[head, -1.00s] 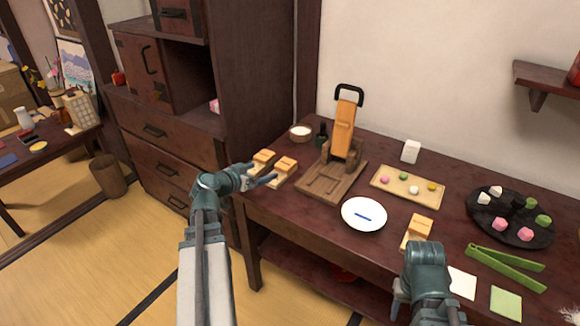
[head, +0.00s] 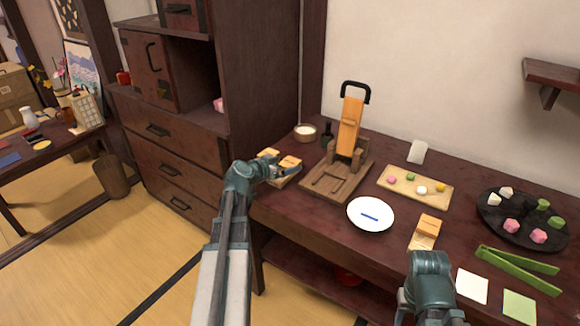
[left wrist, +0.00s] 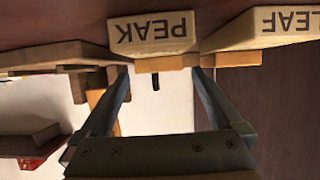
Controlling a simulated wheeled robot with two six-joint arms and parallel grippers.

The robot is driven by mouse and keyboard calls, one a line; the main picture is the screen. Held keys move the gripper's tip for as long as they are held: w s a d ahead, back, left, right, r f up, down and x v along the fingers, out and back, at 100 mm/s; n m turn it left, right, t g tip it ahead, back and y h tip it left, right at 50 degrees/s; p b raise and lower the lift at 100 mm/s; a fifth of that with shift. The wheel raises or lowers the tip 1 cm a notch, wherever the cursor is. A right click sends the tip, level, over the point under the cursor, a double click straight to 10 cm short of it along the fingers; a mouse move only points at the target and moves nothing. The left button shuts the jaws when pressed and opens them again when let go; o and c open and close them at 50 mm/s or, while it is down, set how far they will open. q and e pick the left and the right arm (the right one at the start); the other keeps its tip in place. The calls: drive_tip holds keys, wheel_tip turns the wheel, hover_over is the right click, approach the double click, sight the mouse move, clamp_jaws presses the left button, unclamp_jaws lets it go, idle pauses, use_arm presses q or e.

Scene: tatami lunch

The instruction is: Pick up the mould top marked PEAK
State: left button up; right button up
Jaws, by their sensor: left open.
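The mould top marked PEAK is an orange block (head: 290,161) on a pale base, at the left end of the dark table in the head view. In the left wrist view, which is upside down, the orange top (left wrist: 160,64) sits against the pale base lettered PEAK (left wrist: 152,32). My left gripper (head: 284,172) is at this mould, fingers open. In the left wrist view one fingertip is on each side of the orange top; I cannot tell whether they touch it. My right arm shows at the front right, but its fingers are hidden.
The LEAF mould (left wrist: 268,28) stands close beside it. A wooden press (head: 345,165) is to the right, with a white plate (head: 370,215), a sweets board (head: 415,187), another mould (head: 425,232), a dark platter (head: 522,220) and green tongs (head: 520,270).

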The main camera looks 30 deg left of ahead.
sight(290, 164)
use_arm(q)
drive_tip(key=x, duration=0.2)
drive_tip(key=shift+w+f+b, duration=0.15)
drive_tip(key=shift+w+b, duration=0.1)
drive_tip(key=shift+b, duration=0.1)
use_arm(e)
drive_tip(key=shift+f, duration=0.45)
use_arm(q)
drive_tip(key=c, duration=1.3)
drive_tip(key=shift+c, duration=0.2)
